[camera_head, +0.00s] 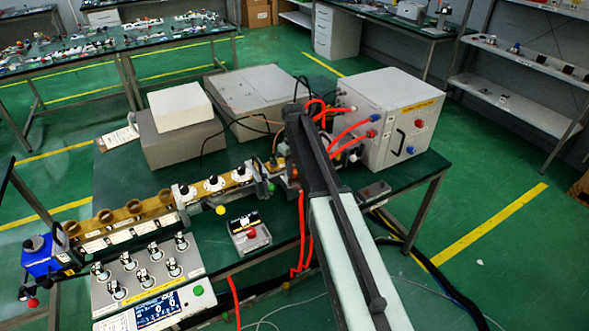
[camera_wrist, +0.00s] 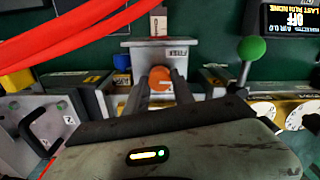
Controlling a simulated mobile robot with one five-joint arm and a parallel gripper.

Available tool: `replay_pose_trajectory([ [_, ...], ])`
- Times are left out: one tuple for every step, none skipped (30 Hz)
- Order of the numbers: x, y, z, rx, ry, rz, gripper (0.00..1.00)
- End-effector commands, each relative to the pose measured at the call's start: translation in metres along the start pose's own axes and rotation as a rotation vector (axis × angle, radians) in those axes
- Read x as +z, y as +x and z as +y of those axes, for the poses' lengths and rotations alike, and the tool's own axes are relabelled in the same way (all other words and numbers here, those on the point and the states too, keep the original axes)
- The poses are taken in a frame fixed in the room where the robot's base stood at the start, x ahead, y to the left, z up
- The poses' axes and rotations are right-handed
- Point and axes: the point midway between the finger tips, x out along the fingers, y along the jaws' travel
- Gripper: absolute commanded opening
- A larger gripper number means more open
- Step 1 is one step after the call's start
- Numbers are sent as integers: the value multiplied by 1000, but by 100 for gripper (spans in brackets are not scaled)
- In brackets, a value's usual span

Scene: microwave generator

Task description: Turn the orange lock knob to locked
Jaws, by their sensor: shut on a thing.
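The orange lock knob (camera_wrist: 160,77) sits on the face of a small grey block (camera_wrist: 160,54) in the wrist view. My gripper (camera_wrist: 160,83) has one finger on each side of the knob and is shut on it. The knob's lower part and any locked or unlocked marks are hidden by my gripper body. In the head view my arm covers the knob and the fingertips, near the right end of the brass waveguide row (camera_head: 236,178).
Red hoses (camera_wrist: 75,35) cross the upper left of the wrist view. A green ball-ended lever (camera_wrist: 251,49) stands right of the fingers. A white cabinet (camera_head: 385,118) is behind my arm, and a control panel (camera_head: 150,285) is at the front left. Open floor lies at the right.

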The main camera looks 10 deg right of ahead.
Motion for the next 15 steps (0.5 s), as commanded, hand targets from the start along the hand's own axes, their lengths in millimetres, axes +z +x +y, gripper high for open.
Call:
replay_pose_trajectory([
  [-2,-1,3,7,41,6,0],
  [-2,-1,3,7,69,6,0],
  [-2,-1,3,6,104,6,0],
  [-2,-1,3,6,130,6,0],
  [-2,-1,3,6,156,6,0],
  [-2,-1,3,6,189,6,0],
  [-2,-1,3,6,212,6,0],
  [-2,-1,3,6,234,7,0],
  [-2,-1,3,6,263,7,0],
  [-2,-1,3,6,284,7,0],
  [-2,-1,3,6,304,7,0],
  [-2,-1,3,6,328,7,0],
  [-2,-1,3,6,345,7,0],
  [-2,-1,3,5,361,7,0],
  [-2,-1,3,5,380,7,0],
])
